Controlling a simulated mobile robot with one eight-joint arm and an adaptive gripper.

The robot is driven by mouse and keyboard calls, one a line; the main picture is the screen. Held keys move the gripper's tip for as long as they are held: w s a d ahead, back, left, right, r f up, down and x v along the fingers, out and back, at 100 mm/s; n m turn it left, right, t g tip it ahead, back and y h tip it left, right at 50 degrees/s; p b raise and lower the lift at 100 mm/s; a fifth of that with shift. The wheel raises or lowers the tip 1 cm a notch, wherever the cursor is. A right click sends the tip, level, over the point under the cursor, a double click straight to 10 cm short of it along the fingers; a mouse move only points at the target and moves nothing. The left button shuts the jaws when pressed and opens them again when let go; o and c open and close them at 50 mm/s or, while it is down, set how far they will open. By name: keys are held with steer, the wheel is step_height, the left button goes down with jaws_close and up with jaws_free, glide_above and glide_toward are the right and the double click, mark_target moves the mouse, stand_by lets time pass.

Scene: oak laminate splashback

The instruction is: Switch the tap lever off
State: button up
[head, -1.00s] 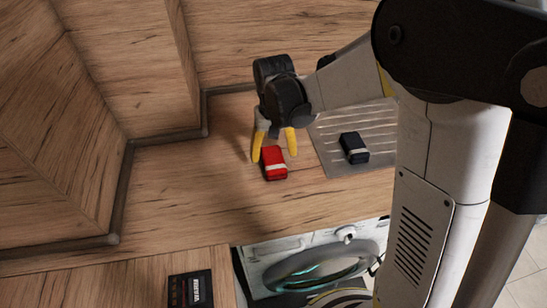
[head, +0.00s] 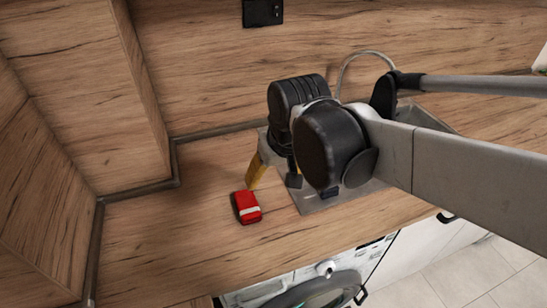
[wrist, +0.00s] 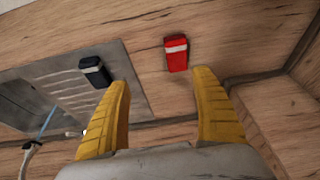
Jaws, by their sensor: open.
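The pale curved tap spout (head: 362,54) rises behind my arm in the head view. Its base and lever are hidden there. In the wrist view, part of the tap (wrist: 29,152) shows at the lower left, with a thin blue piece beside it; I cannot tell whether that is the lever. My gripper (wrist: 162,80) is open and empty, with both yellow fingers apart. In the head view my gripper (head: 272,178) is over the counter at the sink unit's left end, left of the tap and apart from it.
A red box with a pale band (head: 246,207) lies on the wooden counter (head: 170,235) near my gripper. A dark box (wrist: 95,71) lies on the metal drainboard (wrist: 70,88). A black wall socket (head: 263,12) is above. A washing machine (head: 325,285) stands below.

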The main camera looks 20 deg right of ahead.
steer(key=s+d+t, duration=0.3)
steer(key=s, duration=0.4)
